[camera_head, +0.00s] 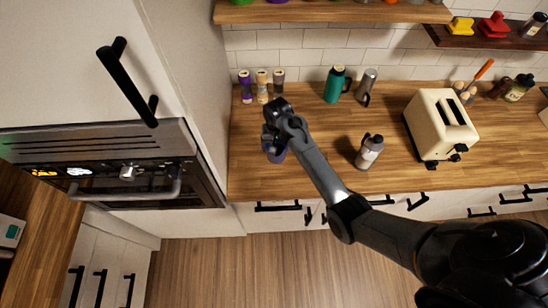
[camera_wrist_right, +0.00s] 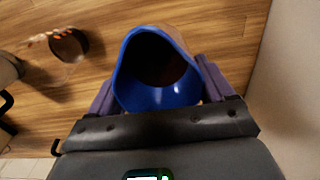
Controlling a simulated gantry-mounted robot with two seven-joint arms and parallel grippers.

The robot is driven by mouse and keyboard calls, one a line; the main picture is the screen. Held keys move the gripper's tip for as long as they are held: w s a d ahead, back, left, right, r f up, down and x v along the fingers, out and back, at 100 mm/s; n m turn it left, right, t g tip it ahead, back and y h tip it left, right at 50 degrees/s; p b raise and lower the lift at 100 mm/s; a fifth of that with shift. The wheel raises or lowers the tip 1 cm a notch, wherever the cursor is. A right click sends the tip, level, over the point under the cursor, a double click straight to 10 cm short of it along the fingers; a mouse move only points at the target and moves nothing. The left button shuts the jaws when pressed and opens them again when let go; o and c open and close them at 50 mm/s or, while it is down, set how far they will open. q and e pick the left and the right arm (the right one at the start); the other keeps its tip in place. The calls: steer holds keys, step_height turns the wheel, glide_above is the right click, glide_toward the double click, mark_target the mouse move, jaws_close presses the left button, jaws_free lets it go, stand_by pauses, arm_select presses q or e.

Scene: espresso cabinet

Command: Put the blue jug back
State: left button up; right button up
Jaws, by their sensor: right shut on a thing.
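The blue jug (camera_head: 275,155) is at the left part of the wooden counter in the head view, partly hidden under my right gripper (camera_head: 271,139). In the right wrist view the jug (camera_wrist_right: 158,95) shows its open, dark mouth and blue rim between the two fingers. My right gripper is shut on it. I cannot tell whether the jug rests on the counter or hangs just above it. My left gripper is not in view.
A tall white cabinet (camera_head: 190,60) with an oven borders the left. A wooden shelf (camera_head: 330,12) hangs above.

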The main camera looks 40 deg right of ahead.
steer(key=shift+f, duration=2)
step_height(320, 180, down, 3)
steer(key=shift+r, duration=0.1)
steer(key=shift+f, duration=0.25)
steer(key=shift+f, duration=0.2)
steer(key=o, duration=1.1)
steer(key=shift+r, duration=0.15)
